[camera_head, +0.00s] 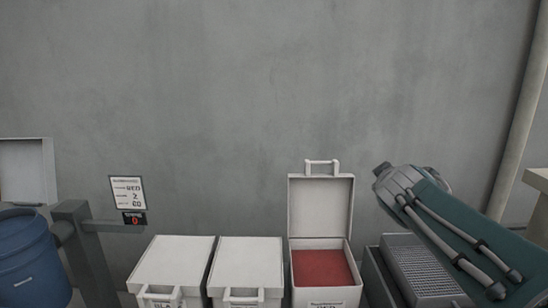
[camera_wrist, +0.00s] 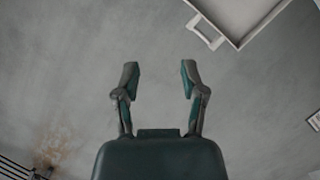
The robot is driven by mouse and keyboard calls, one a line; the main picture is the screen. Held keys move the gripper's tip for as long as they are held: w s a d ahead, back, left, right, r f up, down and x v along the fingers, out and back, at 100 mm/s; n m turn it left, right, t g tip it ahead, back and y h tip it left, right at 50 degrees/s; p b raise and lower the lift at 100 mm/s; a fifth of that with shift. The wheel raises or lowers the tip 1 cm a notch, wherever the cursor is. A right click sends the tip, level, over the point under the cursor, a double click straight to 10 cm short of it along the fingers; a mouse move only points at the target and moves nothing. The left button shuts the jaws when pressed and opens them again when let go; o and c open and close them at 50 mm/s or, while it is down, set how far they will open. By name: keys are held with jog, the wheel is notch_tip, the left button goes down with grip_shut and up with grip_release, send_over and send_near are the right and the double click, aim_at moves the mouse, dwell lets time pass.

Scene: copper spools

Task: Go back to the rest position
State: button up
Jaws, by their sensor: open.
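My gripper (camera_wrist: 158,76) is open and empty in the wrist view, its two fingers apart with only grey surface between them. In the head view my green and grey arm reaches in from the lower right. Its fingers cannot be made out there. No copper spool shows in either view.
An open white box (camera_head: 322,206) with a red inside stands left of my arm. Two closed white boxes (camera_head: 172,263) (camera_head: 246,265) stand beside it. A grey grated container (camera_head: 425,270) is under my arm. A blue barrel (camera_head: 28,258) and a sign (camera_head: 128,193) are at left.

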jog(key=s+a+f+m+g+y, duration=0.1)
jog(key=s+a+f+g, duration=0.1)
jog(key=s+f, duration=0.4)
jog(key=s+a+f+m+g+y, duration=0.1)
jog(key=s+f, duration=0.5)
jog(key=s, duration=0.6)
jog(key=s+a+f+m+g+y, duration=0.1)
jog(key=s+a+f+m+g, duration=0.2)
jog(key=s, duration=0.6)
notch_tip(320, 180, down, 4)
jog(key=shift+a+r+g+y, duration=0.25)
jog(key=shift+a+g+y, duration=0.15)
jog(key=shift+a+g, duration=0.65)
